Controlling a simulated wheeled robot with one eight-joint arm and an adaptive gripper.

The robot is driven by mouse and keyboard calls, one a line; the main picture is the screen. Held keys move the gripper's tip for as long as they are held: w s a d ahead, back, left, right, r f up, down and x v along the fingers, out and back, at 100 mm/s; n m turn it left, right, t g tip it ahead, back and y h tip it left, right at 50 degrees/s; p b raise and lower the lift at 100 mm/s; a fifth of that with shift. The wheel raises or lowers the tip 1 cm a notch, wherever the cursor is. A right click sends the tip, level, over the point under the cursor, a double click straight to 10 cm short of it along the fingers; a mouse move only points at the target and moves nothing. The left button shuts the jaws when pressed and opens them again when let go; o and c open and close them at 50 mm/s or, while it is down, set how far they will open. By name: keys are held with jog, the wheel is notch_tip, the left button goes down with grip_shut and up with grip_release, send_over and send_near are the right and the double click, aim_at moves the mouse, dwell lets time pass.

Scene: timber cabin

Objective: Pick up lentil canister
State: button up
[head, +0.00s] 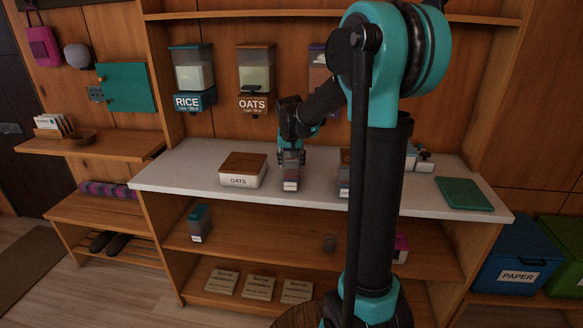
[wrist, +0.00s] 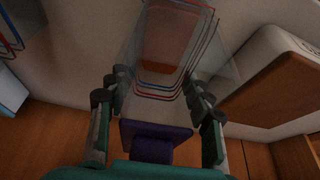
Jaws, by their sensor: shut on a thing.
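The canister in my grip is clear-walled, with orange-red contents and a purple lid, and shows at the middle of the wrist view (wrist: 177,55). In the head view it (head: 290,184) is below my gripper, low over the white counter (head: 200,166). I cannot tell whether its base touches the counter. My gripper (head: 290,160) is shut on it, with a finger on each side near the lid in the wrist view (wrist: 158,105). Its contents look like lentils. Its label is too small to read.
A wooden-lidded OATS box (head: 243,170) stands close left. Another canister (head: 344,186) stands to the right, partly hidden by my arm. A green board (head: 464,194) lies at the counter's right end. RICE (head: 194,78) and OATS (head: 255,75) dispensers hang behind.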

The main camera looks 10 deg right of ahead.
jog(key=shift+r, duration=0.15)
notch_tip(320, 180, up, 20)
jog(key=shift+f, duration=0.2)
dwell(1.1)
